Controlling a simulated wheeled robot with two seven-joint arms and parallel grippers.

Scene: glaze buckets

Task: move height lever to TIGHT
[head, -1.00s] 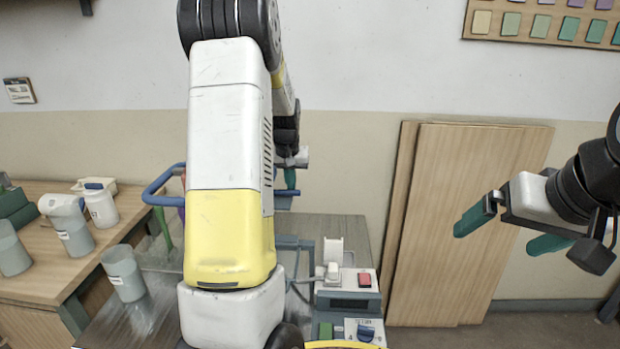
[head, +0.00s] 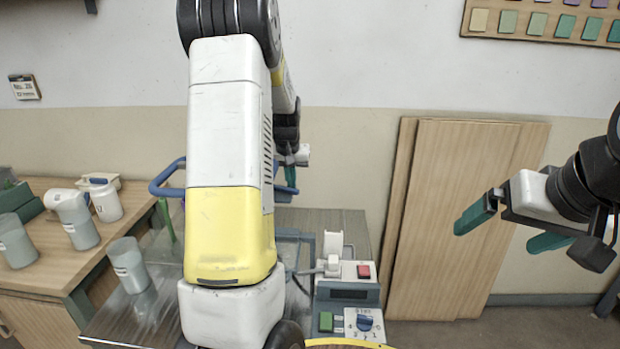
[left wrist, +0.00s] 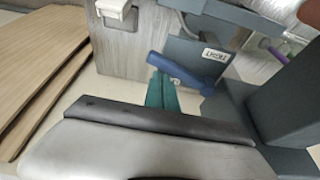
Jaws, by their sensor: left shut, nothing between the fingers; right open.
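The blue height lever (left wrist: 182,74) shows in the left wrist view, beside a dark grey plate with a label (left wrist: 214,55) that seems to read TIGHT. My left gripper (left wrist: 160,92) has its teal fingers shut and empty, close beside the lever's rounded end. I cannot tell whether they touch it. In the head view my left arm covers much of the machine, and the left gripper (head: 290,172) shows only in part behind it. My right gripper (head: 512,229) is open and empty in the air at the right.
A control box (head: 348,292) with a red button and blue knob stands right of my left arm. Grey cups, including one (head: 128,265) on the metal table, stand at the left. Wooden boards (head: 465,220) lean on the wall. Space around my right gripper looks clear.

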